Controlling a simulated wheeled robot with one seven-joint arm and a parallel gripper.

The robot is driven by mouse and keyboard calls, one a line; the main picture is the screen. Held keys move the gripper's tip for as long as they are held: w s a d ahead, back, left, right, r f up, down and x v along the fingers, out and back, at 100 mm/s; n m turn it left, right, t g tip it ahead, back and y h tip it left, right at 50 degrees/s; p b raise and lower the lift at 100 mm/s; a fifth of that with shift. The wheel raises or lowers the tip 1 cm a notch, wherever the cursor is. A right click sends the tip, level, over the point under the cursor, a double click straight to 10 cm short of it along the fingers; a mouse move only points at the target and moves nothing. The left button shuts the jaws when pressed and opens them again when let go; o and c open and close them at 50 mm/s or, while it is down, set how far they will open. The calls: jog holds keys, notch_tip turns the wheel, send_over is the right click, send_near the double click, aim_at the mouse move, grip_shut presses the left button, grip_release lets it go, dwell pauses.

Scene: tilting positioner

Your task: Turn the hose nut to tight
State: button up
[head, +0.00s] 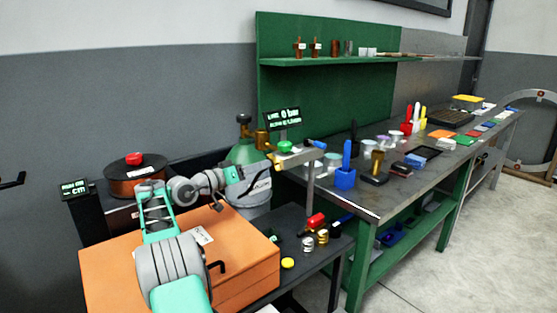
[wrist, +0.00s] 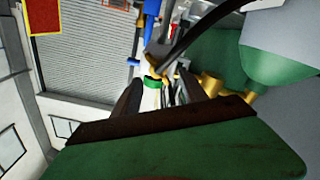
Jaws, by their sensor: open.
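My gripper (head: 268,166) is at the end of my outstretched arm, beside the green gas cylinder (head: 243,150) and just below a green knob (head: 285,147). In the wrist view my gripper (wrist: 160,92) has its two dark fingers apart, with nothing clearly held between them. A small green piece (wrist: 152,84) shows between or beyond the fingertips. Brass fittings (wrist: 210,86) lie right of the fingers, and the brass regulator (head: 262,140) stands on the cylinder. I cannot tell which fitting is the hose nut. A black hose (wrist: 200,22) curves above the fingers.
A small display (head: 282,119) reading 0 bar stands above the regulator. An orange case (head: 235,245) lies below my arm. A small dark table (head: 325,262) holds a red-handled tool and brass parts. The long workbench (head: 345,195) at right is crowded.

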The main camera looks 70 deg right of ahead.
aim_at(274, 163)
jog(key=shift+p+x, duration=0.55)
jog(key=shift+x, duration=1.1)
jog(key=shift+a, duration=0.1)
grip_shut()
